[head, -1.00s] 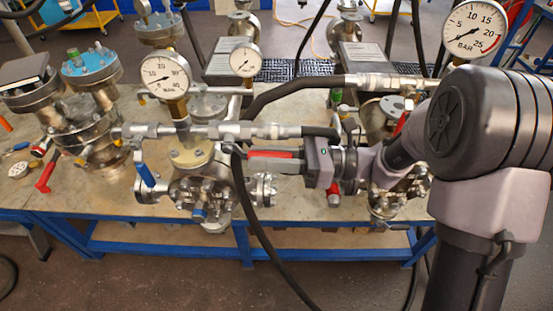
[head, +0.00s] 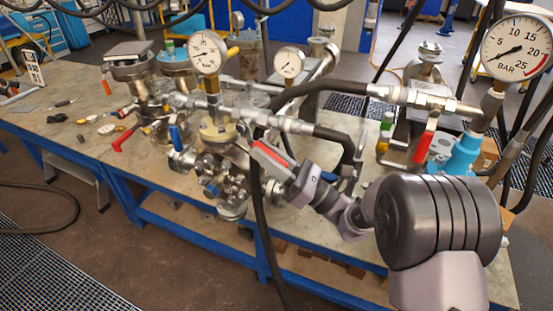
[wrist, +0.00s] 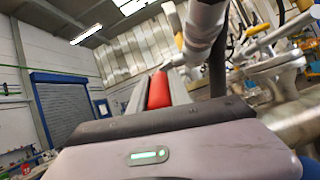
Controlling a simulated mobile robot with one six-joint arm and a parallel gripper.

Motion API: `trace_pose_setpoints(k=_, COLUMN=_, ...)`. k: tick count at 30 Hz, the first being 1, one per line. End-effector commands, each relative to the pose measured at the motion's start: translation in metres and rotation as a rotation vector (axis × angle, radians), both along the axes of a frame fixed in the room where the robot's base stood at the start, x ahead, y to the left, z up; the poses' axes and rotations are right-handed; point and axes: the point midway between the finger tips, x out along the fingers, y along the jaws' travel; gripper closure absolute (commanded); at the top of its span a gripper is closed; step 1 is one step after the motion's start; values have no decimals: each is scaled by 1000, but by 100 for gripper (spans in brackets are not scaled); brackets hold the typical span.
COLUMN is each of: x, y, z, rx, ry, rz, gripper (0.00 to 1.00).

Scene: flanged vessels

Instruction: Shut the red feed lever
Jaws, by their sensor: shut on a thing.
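My gripper (head: 266,153) is shut on the red lever (head: 270,156), just below the horizontal metal pipe (head: 250,115) of the middle vessel (head: 222,175). The lever slants down to the right, at an angle to the pipe. In the wrist view the red lever (wrist: 159,90) lies between the two grey fingers of my gripper (wrist: 155,85). The lever's pivot is hidden behind the black hose and the fingers.
A blue lever (head: 175,137) hangs left of the middle vessel. Other red levers are at left (head: 124,140) and right (head: 426,137). A black hose (head: 258,220) hangs close to my gripper. Pressure gauges (head: 207,52) stand above the pipes. The table's left end has free room.

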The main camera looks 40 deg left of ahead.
Motion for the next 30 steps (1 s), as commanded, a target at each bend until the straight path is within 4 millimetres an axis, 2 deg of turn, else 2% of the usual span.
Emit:
trace_pose_setpoints(k=9, x=0, y=0, z=-2, rx=-3, ry=1, rz=0, gripper=100)
trace_pose_setpoints(k=10, x=0, y=0, z=-2, rx=-3, ry=1, rz=0, gripper=71)
trace_pose_setpoints(k=12, x=0, y=0, z=-1, rx=-2, ry=1, rz=0, gripper=57)
trace_pose_setpoints(k=13, x=0, y=0, z=-1, rx=-2, ry=1, rz=0, gripper=55)
trace_pose_setpoints(k=23, x=1, y=-2, z=-2, rx=-1, ry=0, rz=-1, gripper=55)
trace_pose_setpoints(k=26, x=4, y=-13, z=-9, rx=-3, ry=1, rz=-1, gripper=55)
trace_pose_setpoints(k=30, x=11, y=-39, z=-25, rx=-3, ry=3, rz=-2, gripper=55)
